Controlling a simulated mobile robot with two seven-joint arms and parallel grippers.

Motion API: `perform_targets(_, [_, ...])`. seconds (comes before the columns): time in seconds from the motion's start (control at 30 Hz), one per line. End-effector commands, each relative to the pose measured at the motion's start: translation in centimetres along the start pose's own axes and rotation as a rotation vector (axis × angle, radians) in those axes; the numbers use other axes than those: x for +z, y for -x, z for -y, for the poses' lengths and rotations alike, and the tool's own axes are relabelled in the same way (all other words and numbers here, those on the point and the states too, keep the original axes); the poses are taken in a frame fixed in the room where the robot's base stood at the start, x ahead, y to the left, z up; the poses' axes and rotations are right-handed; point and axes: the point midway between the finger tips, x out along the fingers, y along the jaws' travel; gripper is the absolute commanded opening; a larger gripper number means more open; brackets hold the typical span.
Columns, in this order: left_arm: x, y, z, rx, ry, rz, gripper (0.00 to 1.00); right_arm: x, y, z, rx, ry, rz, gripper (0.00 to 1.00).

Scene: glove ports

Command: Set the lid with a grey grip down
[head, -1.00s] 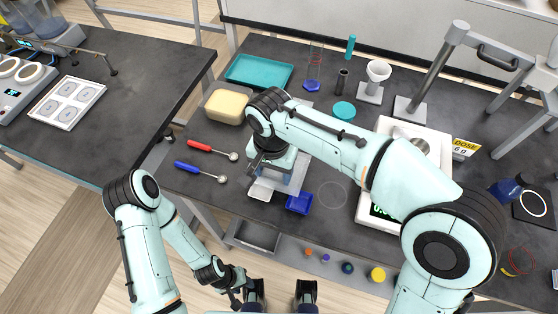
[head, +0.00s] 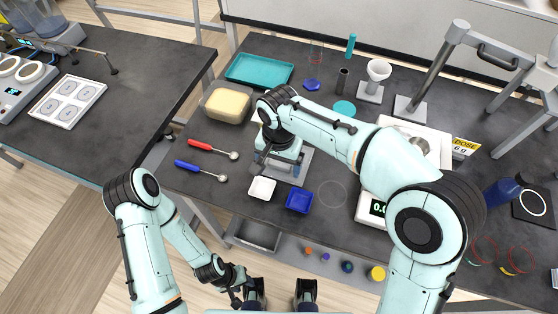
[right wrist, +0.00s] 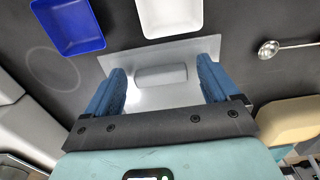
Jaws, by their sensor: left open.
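The lid is a clear greyish sheet (head: 302,170) with a grey bar grip (right wrist: 160,75) on top. It looks flat at the bench, beside the white tray (head: 261,188); the arm hides part of it in the head view. My right gripper (head: 278,168) is over the lid. In the right wrist view its blue fingers (right wrist: 161,80) stand on either side of the grip, with a small gap showing at each end. My left gripper (head: 236,288) is open and empty, low in front of the bench.
A blue tray (head: 299,201) stands close to the lid. A box with pale yellow contents (head: 226,105), red (head: 202,145) and blue (head: 190,168) handled spoons lie to the left. A scale (head: 374,209) is to the right. A teal tray (head: 259,69) is at the back.

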Motion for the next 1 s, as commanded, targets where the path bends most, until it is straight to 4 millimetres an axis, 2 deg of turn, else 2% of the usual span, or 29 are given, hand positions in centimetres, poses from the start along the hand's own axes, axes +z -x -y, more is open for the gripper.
perform_targets(0.17, [0.0,0.2,-0.1,0.000,0.000,-0.001,0.43,0.0,0.3,0.0,-0.001,0.000,-0.001,0.88])
perform_targets(0.27, [-0.1,0.4,-0.2,0.001,-0.001,-0.002,0.43,-0.1,1.3,0.1,-0.003,0.000,-0.003,0.88])
perform_targets(0.7, [-0.4,2.2,-0.9,0.003,-0.003,-0.010,0.43,0.0,10.2,0.1,-0.003,0.000,-0.003,0.88])
perform_targets(0.83, [-0.5,2.5,-1.1,0.004,-0.004,-0.012,0.43,-0.1,11.7,0.1,-0.002,0.000,-0.002,0.88])
perform_targets(1.0, [-0.5,2.7,-1.1,0.004,-0.004,-0.012,0.43,0.0,12.4,0.0,0.000,0.001,0.000,0.88])
